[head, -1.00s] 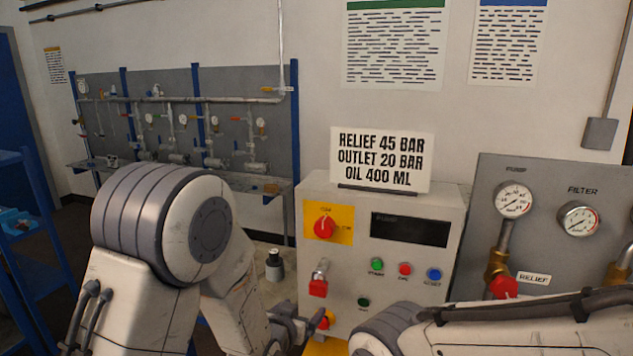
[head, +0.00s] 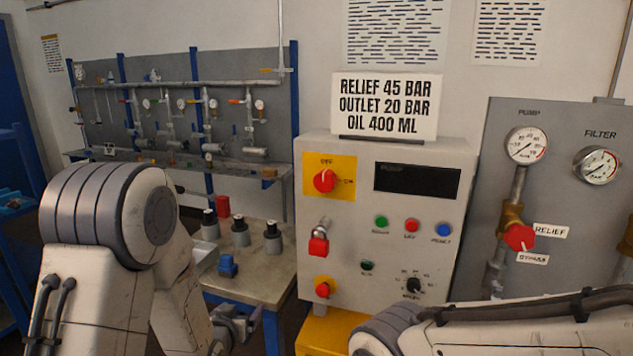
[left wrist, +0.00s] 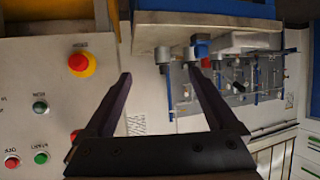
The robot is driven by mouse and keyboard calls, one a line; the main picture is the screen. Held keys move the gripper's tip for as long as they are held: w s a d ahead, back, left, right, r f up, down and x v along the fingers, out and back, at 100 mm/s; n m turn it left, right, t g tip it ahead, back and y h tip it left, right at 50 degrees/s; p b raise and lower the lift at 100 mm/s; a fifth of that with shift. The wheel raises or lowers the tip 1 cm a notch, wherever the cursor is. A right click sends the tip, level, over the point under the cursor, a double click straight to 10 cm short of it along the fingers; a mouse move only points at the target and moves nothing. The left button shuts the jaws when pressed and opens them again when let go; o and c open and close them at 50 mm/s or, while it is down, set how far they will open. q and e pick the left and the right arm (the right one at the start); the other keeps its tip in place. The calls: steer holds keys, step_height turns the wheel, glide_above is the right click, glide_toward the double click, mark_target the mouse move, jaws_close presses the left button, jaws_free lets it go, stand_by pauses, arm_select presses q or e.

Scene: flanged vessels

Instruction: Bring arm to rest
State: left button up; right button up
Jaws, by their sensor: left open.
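My left arm (head: 95,220) comes in from the left, bent at a large grey-white joint. My left gripper (head: 245,322) is low in the head view, in front of the small bench and left of the control cabinet. In the left wrist view my left gripper (left wrist: 160,75) has its two dark fingers spread wide with nothing between them. My right arm (head: 520,322) crosses the lower right; its gripper is out of view.
The control cabinet (head: 459,200) has a red emergency button (head: 324,288) near my left gripper. The bench (head: 262,285) holds several grey containers and a blue item (head: 228,267). A gauge panel (head: 570,225) stands at the right.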

arm_select(q)
steer(key=shift+a+f, duration=0.45)
steer(key=shift+a, duration=0.05)
